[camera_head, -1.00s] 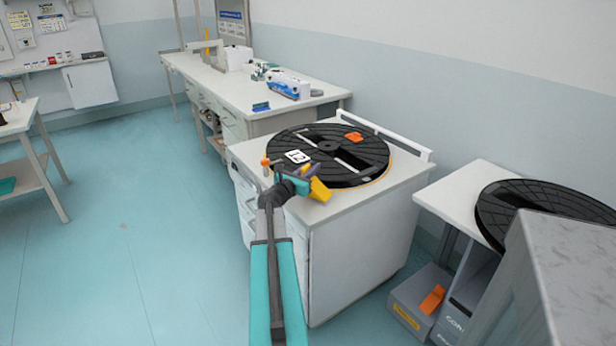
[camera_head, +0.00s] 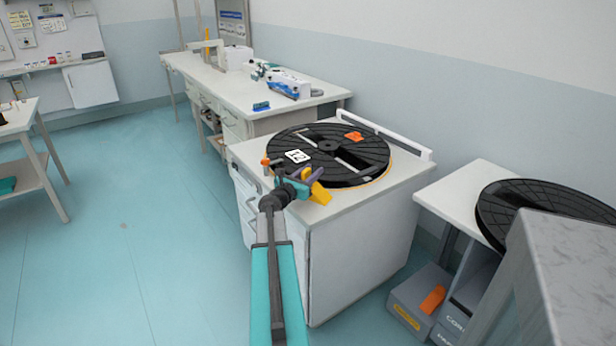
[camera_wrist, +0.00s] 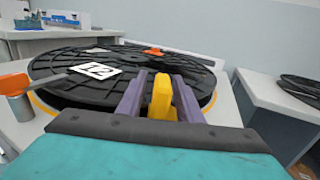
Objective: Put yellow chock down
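The yellow chock (camera_wrist: 162,98) stands between the two purple fingers of my gripper (camera_wrist: 160,85) in the wrist view. A narrow gap shows beside it, so the fingers look open around it rather than pressed on it. In the head view, my gripper (camera_head: 307,180) is at the front left edge of the black reel (camera_head: 345,165), and the yellow chock (camera_head: 320,193) shows low beside the fingers, at the white cabinet top (camera_head: 385,193). The fingers partly hide the chock. Whether its underside rests on the top is hard to tell.
An orange chock (camera_head: 353,136) lies on the reel's far part. An orange-topped item (camera_wrist: 15,85) stands left of my gripper. A second black reel (camera_head: 545,205) is on the right-hand stand. A grey bin with an orange piece (camera_head: 433,299) sits below. Floor at left is clear.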

